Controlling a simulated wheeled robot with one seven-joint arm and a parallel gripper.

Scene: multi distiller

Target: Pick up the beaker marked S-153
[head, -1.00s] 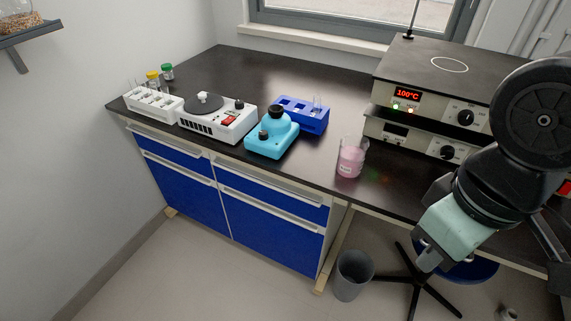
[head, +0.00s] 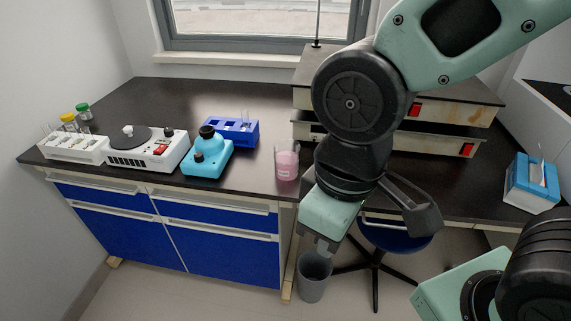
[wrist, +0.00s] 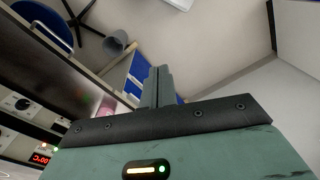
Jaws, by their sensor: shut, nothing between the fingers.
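A clear beaker with pink liquid (head: 287,163) stands upright on the dark bench top near its front edge. Its small label is too small to read. My gripper (head: 325,250) hangs in front of the bench, below and to the right of the beaker in the head view, apart from it. In the wrist view its two fingers (wrist: 157,86) are together with nothing between them. A pink patch, likely the beaker (wrist: 104,106), shows there behind the gripper's dark edge, mostly hidden.
Left of the beaker stand a turquoise device (head: 207,155), a blue rack (head: 236,130), a white hotplate-like device (head: 146,150) and a white rack (head: 73,149). Stacked heating units (head: 440,140) stand behind my arm. A grey bin (head: 314,278) and a blue stool (head: 400,240) are below.

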